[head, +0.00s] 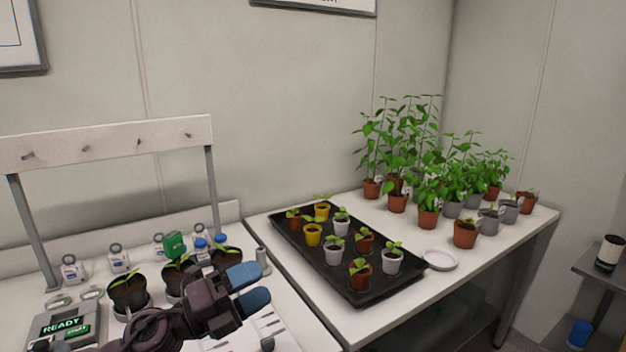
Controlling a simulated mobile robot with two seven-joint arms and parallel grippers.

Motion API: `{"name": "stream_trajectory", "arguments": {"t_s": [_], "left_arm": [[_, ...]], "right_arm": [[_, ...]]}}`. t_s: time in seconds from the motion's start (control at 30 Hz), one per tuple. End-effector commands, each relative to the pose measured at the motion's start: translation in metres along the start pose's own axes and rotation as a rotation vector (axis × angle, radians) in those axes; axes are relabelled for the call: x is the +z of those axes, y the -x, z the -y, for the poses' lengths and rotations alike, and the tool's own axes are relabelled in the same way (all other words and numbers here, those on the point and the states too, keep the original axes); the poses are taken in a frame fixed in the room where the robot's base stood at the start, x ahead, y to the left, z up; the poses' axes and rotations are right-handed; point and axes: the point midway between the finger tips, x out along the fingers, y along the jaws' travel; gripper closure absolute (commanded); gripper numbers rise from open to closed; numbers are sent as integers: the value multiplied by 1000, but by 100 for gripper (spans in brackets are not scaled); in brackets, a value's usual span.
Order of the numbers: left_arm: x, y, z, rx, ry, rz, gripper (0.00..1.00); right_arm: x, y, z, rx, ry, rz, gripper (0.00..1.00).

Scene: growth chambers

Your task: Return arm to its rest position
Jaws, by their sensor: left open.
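My left gripper (252,290) is dark with blue fingertips and shows at the bottom of the head view, left of centre. It is open, with nothing seen between its fingers. It is above the near part of the left bench, in front of several dark pots with seedlings (128,292). My left arm comes in from the bottom and covers part of the bench. My right gripper is not in view.
A black tray (388,300) of small potted seedlings sits on the white table (330,318) at right, with a white saucer (440,260) beside it. Taller potted plants (428,218) stand behind. A device reading READY (62,325) and a hook rack (105,143) are at left.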

Motion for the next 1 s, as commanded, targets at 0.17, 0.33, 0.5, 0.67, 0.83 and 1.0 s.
{"name": "stream_trajectory", "arguments": {"t_s": [0.17, 0.33, 0.5, 0.67, 0.83, 1.0], "left_arm": [[12, 34, -3, -107, 249, 331, 36], [22, 82, -22, -144, 488, 662, 36], [16, 142, -54, -123, 732, 990, 36], [-10, 202, -88, -49, 963, 1289, 36], [-60, 263, -118, 80, 1205, 1578, 36], [-113, 303, -132, 219, 1392, 1777, 36]], "right_arm": [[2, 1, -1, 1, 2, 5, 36], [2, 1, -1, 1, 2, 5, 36], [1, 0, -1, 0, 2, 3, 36], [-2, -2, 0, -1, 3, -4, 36], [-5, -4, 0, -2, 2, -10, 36], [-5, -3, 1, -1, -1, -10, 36]]}}
